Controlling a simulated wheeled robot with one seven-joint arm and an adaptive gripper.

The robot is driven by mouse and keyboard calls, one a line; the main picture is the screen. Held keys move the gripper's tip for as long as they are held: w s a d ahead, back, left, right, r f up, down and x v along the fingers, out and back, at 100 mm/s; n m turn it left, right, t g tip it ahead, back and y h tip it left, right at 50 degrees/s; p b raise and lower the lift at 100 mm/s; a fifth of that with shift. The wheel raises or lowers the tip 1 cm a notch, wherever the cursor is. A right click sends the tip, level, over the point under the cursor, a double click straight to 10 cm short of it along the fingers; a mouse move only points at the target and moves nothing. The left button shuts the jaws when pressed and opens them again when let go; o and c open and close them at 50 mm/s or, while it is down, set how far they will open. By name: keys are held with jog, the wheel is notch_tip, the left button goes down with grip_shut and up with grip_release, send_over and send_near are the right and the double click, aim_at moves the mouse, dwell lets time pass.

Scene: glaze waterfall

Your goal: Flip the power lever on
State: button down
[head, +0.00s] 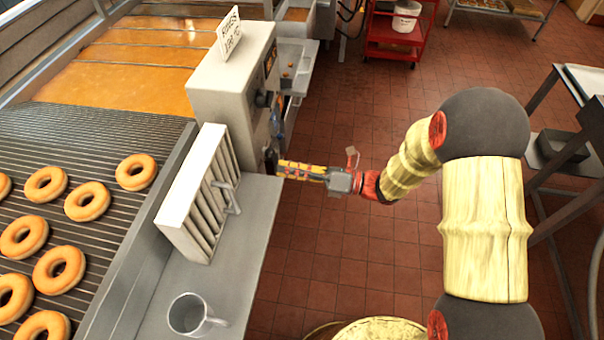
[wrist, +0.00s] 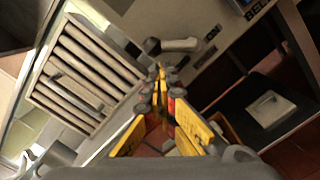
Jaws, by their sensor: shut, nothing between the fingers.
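The power lever (wrist: 182,45) appears in the wrist view as a short pale handle with a dark rounded pivot on the face of a pale machine housing. In the head view my gripper (head: 279,167) reaches left to the side of the control box (head: 225,85). The lever is not clear there.
A slatted pale rack (head: 195,195) stands on the metal counter (head: 245,235) close to my gripper. A metal mug (head: 187,314) is near the front. Doughnuts (head: 87,201) lie on the conveyor at left. Tiled floor is open behind; a red cart (head: 392,35) stands far back.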

jog(key=shift+w+a+r, duration=0.1)
jog(key=shift+w+a, duration=0.05)
jog(key=shift+a, duration=0.85)
jog(key=shift+r, duration=0.1)
jog(key=shift+r+m+p, duration=0.15)
jog(key=shift+m+p, duration=0.15)
jog(key=shift+p, duration=0.45)
